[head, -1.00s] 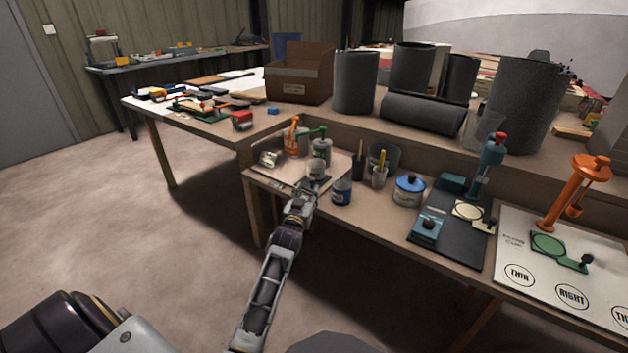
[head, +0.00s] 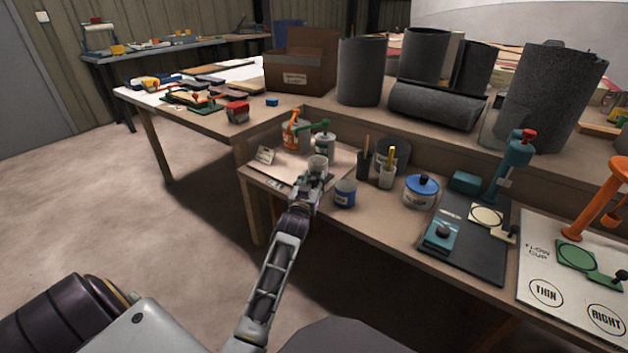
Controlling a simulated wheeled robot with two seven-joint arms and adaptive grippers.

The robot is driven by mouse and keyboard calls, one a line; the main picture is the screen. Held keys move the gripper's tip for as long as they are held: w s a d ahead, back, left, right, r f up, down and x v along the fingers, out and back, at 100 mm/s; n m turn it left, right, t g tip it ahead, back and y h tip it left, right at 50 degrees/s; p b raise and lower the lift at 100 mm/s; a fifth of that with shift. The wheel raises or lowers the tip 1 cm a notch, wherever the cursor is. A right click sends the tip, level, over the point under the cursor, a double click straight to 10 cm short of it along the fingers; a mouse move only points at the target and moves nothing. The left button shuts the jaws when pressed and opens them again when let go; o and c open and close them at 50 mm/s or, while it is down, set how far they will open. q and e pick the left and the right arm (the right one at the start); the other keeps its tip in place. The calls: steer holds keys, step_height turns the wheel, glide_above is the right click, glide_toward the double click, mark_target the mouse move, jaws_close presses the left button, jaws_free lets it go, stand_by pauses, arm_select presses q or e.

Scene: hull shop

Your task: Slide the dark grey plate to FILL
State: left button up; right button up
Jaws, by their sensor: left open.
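My left gripper (head: 311,183) is open at the front edge of a pale board (head: 285,169) on the low bench. A pale grey cup (head: 318,163) stands just beyond its fingers; I cannot tell whether they touch it. A small dark grey piece (head: 276,184) lies at the board's front edge, left of the gripper; I cannot tell whether it is the plate. A small card (head: 264,155) with print too small to read is at the board's left. No FILL mark is legible. My right gripper is not in view.
Behind the cup stand an orange-topped container (head: 292,133) and a grey can (head: 324,147) by a green arm.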

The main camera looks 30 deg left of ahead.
arm_select(q)
steer(key=c, duration=0.9)
jaws_close()
